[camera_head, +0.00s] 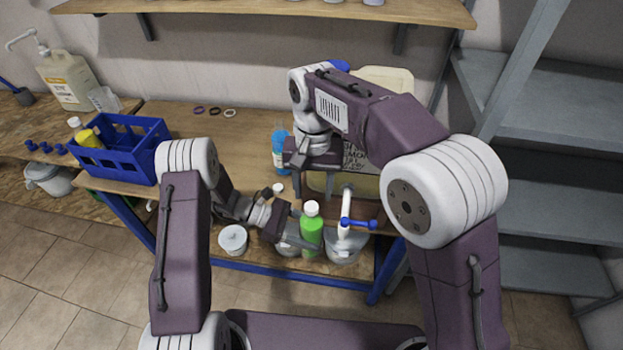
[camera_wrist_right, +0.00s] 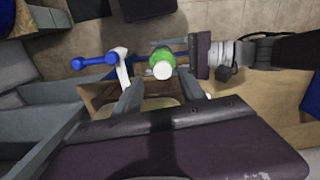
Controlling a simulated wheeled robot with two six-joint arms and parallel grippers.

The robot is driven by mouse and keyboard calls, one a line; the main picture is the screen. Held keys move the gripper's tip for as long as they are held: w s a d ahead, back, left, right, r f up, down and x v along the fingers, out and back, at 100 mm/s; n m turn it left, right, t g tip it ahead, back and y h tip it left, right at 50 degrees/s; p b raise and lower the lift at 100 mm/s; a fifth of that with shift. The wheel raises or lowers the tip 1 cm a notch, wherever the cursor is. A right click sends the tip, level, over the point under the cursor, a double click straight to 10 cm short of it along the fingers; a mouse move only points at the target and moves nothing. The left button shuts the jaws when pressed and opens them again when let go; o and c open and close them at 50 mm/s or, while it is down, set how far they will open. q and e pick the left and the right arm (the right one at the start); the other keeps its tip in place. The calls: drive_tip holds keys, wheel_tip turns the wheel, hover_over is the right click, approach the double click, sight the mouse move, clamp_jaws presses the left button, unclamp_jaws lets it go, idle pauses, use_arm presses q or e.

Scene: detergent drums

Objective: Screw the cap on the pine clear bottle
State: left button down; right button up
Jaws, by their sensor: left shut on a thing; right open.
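The green bottle (camera_head: 312,236) stands upright near the table's front edge with a white cap (camera_head: 312,208) on its top. I cannot tell how tightly the cap sits. My left gripper (camera_head: 304,230) is shut on the bottle's body from the left. My right gripper (camera_head: 314,188) is open, pointing down above and behind the bottle. In the right wrist view the green bottle (camera_wrist_right: 161,58) and its white cap (camera_wrist_right: 162,71) show beyond and between my right fingertips (camera_wrist_right: 159,82), which do not visibly touch the cap. The left gripper (camera_wrist_right: 190,54) comes in from the right there.
A white spout with a blue handle (camera_head: 358,223) stands close right of the bottle. A blue bottle (camera_head: 279,150) is behind my right gripper. A small white piece (camera_head: 278,188) and a lidded white tub (camera_head: 233,239) are to the left. A blue crate (camera_head: 118,160) stands further left.

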drive_tip(key=n, duration=0.6)
drive_tip(key=shift+r+n, duration=0.25)
drive_tip(key=shift+n, duration=0.15)
drive_tip(key=n, duration=0.3)
drive_tip(key=shift+r, duration=0.15)
drive_tip(key=n, duration=0.3)
drive_tip(key=shift+r, duration=0.1)
drive_tip(key=n, duration=0.5)
drive_tip(key=shift+r+n, duration=0.25)
drive_tip(key=shift+n, duration=0.05)
drive_tip(key=n, duration=0.2)
drive_tip(key=shift+w+a+r+n, duration=0.1)
drive_tip(key=shift+r+n, duration=0.1)
drive_tip(key=shift+n, duration=0.1)
drive_tip(key=shift+a+r, duration=0.1)
drive_tip(key=shift+r, duration=0.2)
drive_tip(key=shift+f, duration=0.1)
